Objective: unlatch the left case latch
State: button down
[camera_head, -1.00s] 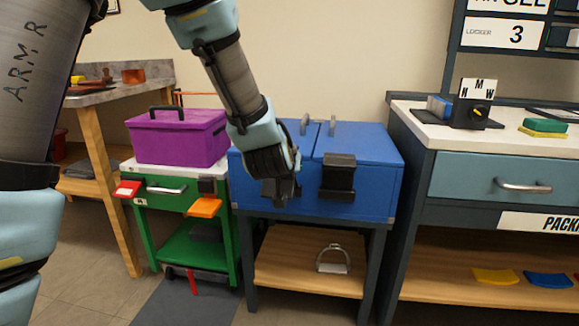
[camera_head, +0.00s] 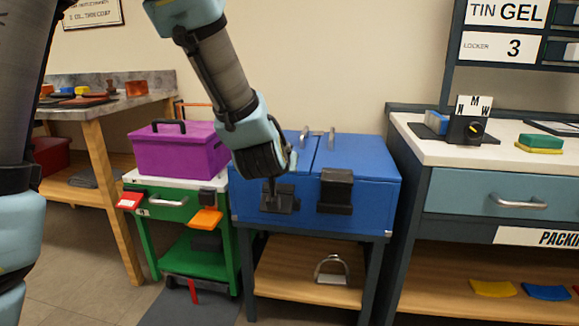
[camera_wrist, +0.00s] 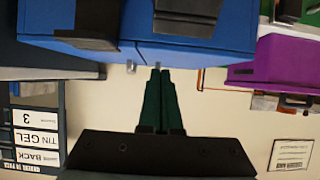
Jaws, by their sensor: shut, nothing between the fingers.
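The blue case (camera_head: 355,165) sits on a dark stand. Its left latch (camera_head: 285,201) is black and looks lower and wider than the upright right latch (camera_head: 335,192), as if its flap is swung down and outward. In the wrist view, upside down, the left latch (camera_wrist: 187,14) juts out near the top edge and the right latch (camera_wrist: 97,22) lies beside it. My gripper (camera_head: 271,192) points down just in front of or above the left latch; contact is unclear. In the wrist view my gripper (camera_wrist: 159,72) has its green fingers together and empty.
A purple box (camera_head: 178,150) on a green cart (camera_head: 188,250) stands close left of the case. A white-topped counter (camera_head: 450,153) with a drawer stands close right.

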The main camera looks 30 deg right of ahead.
jog(key=shift+v, duration=2.3)
jog(key=shift+f, duration=0.2)
jog(key=w+a+f+n+g+y, duration=0.2)
jog(key=w+a+f+y, duration=0.1)
jog(key=a, duration=0.8)
jog(key=w+a+f+n+g+y, duration=0.1)
jog(key=w+a+f+n+y, duration=0.15)
jog(key=a, duration=0.75)
jog(key=s+a+f+n+g+y, duration=0.1)
jog(key=s+a+f+n+g, duration=0.15)
jog(key=a, duration=0.65)
jog(key=s+a+f+n+g+y, duration=0.1)
jog(key=s+a+g+y, duration=0.15)
jog(key=a, duration=0.75)
notch_tip(320, 180, up, 23)
jog(key=p, duration=2.3)
jog(key=shift+s+d+m+h+p, duration=0.25)
jog(key=shift+d+m+h+p, duration=0.05)
jog(key=shift+d, duration=0.15)
jog(key=shift+r, duration=0.1)
